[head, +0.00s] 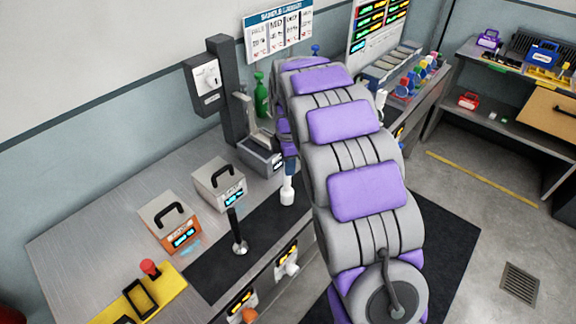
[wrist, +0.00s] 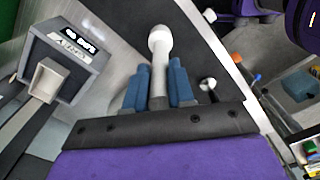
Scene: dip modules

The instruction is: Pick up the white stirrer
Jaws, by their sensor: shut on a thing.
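The white stirrer (head: 288,192) hangs head-down below my gripper (head: 290,168), over the black mat on the bench. In the wrist view the stirrer (wrist: 159,42) runs between the two blue fingers of my gripper (wrist: 158,80). The fingers are shut on its shaft, and its rounded white end points away from my wrist. My arm hides part of the bench to the right. In the head view I cannot tell clearly whether the stirrer's lower end touches the mat.
A black-handled tool (head: 238,240) stands on the black mat (head: 208,271). An orange-fronted box (head: 170,219) and a grey box (head: 219,184) stand to the left. A yellow tray (head: 167,288) is at front left.

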